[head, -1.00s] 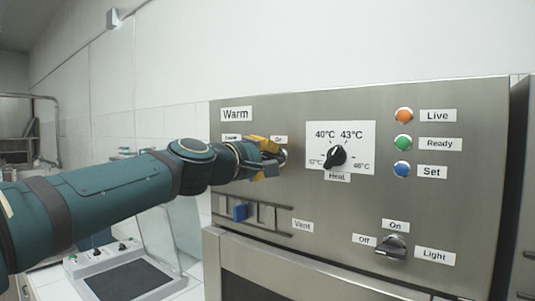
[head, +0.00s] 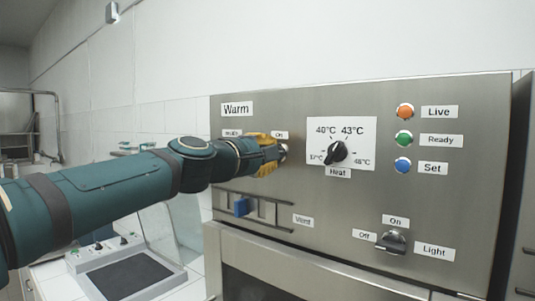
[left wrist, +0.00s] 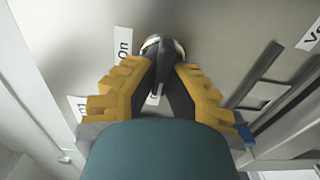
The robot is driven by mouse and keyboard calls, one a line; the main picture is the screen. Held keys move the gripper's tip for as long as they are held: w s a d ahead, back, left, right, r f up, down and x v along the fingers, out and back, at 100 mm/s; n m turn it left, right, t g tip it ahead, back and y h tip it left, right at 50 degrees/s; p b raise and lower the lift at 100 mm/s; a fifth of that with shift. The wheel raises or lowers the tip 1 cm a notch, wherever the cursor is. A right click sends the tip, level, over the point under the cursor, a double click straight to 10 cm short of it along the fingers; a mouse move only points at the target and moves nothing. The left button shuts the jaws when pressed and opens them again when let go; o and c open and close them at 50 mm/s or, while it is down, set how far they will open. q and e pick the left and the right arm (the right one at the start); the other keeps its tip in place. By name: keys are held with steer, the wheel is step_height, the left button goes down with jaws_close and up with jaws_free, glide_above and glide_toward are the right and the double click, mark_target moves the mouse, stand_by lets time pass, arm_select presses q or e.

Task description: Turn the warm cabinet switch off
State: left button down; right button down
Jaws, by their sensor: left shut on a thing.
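The warm cabinet (head: 450,95) has a steel front panel with a "Warm" label (head: 237,108) at its upper left. Below that label is the power switch (head: 284,152), a knob on a round silver base beside an "On" label (head: 280,135). My left gripper (head: 276,154) is at this switch and hides most of it. In the left wrist view, the yellow fingers of the left gripper (left wrist: 164,75) are shut on the dark handle of the switch (left wrist: 163,52). An "On" label (left wrist: 123,45) is to its left; another label below is partly hidden. My right gripper is not in view.
A heat dial (head: 336,152) is right of the gripper. A blue vent slider (head: 241,206) is below it. A light switch (head: 393,242) is lower right. Orange, green and blue buttons (head: 403,138) line the upper right. A benchtop device (head: 130,277) is at lower left.

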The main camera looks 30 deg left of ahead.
arm_select(q)
steer(key=c, duration=1)
jaws_free()
steer(key=s, duration=0.8)
steer(key=s+a, duration=0.1)
steer(key=s, duration=0.3)
